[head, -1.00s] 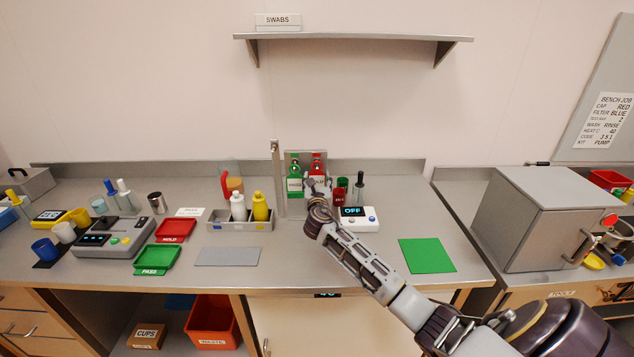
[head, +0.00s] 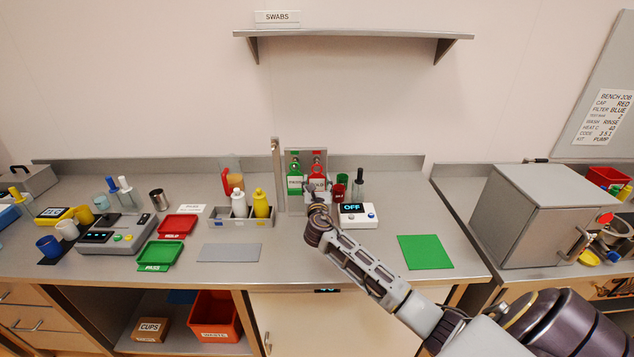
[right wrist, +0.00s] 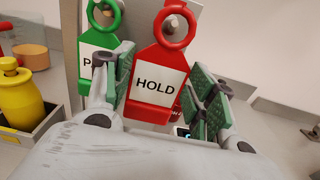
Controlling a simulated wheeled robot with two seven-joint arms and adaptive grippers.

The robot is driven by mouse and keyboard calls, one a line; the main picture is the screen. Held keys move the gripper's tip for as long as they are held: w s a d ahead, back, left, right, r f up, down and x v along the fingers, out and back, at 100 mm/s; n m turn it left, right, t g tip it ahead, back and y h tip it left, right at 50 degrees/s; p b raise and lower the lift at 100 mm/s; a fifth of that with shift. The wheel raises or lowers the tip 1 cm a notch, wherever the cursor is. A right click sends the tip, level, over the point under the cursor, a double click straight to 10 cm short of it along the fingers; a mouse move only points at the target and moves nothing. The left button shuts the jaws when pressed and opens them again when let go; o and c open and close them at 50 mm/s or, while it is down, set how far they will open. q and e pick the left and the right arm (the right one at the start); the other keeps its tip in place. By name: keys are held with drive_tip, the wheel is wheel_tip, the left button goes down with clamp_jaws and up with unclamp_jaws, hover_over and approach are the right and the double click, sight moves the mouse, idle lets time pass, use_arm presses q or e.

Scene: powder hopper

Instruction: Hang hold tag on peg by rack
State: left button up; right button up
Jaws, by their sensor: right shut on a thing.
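The red HOLD tag (right wrist: 160,82) is upright in the right wrist view, its white label facing me. Its red ring surrounds the view of a peg end (right wrist: 173,24); I cannot tell whether the peg passes through. My right gripper (head: 318,199) is shut on the tag, with its fingers (right wrist: 160,92) at the tag's two sides. The tag also shows in the head view (head: 318,172), in front of the grey peg board (head: 306,158). The green PASS tag (head: 295,180) hangs beside it at the left. My left gripper is out of view.
A white OFF device (head: 357,215) and dark bottle (head: 358,182) stand right of the gripper. A caddy (head: 240,222) with white and yellow bottles is left, beside a metal post (head: 277,175). Green mat (head: 425,252) and grey mat (head: 229,253) are bare.

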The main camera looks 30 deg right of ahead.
sight(317, 181)
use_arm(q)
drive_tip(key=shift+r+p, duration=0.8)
use_arm(e)
drive_tip(key=shift+v, duration=1.95)
